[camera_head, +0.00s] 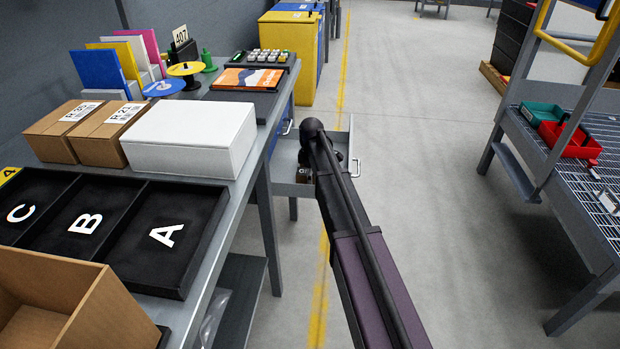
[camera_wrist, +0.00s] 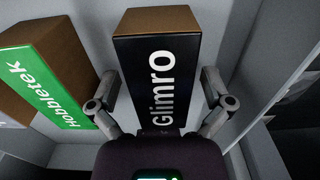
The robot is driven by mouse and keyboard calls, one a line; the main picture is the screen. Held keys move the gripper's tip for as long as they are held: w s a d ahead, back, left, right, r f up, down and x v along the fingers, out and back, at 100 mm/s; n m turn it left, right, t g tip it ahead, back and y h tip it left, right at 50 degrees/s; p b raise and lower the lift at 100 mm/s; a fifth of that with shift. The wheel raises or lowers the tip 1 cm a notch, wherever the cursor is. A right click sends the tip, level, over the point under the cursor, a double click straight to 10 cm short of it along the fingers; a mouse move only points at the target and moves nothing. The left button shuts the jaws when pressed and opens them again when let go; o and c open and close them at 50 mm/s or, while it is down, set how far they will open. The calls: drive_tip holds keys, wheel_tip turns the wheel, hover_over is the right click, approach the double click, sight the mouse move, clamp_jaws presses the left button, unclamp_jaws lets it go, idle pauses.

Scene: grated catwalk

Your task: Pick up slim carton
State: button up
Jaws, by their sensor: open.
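A carton with a black face lettered "Glimro" and brown sides (camera_wrist: 157,62) stands between the two fingers of my gripper (camera_wrist: 160,82) in the wrist view. The fingers are open, one on each side of it, and a gap seems to show on both sides. A second carton with a green face lettered "Hobbletek" (camera_wrist: 48,88) stands to its left. I cannot tell for certain which one is the slim carton. In the head view, my arm reaches into an open grey drawer (camera_head: 288,163), and a small part of a dark carton (camera_head: 303,175) shows there. My gripper is mostly hidden.
Pale drawer walls (camera_wrist: 262,58) rise close on the right in the wrist view. In the head view, a workbench (camera_head: 222,212) with a white box (camera_head: 191,138), brown boxes and lettered trays is at left. A grated rack (camera_head: 560,160) is at right. The floor between is clear.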

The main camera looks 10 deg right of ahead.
drive_tip(key=c, duration=1.2)
drive_tip(key=shift+r, duration=0.15)
wheel_tip(320, 180, up, 10)
drive_tip(key=p, duration=1)
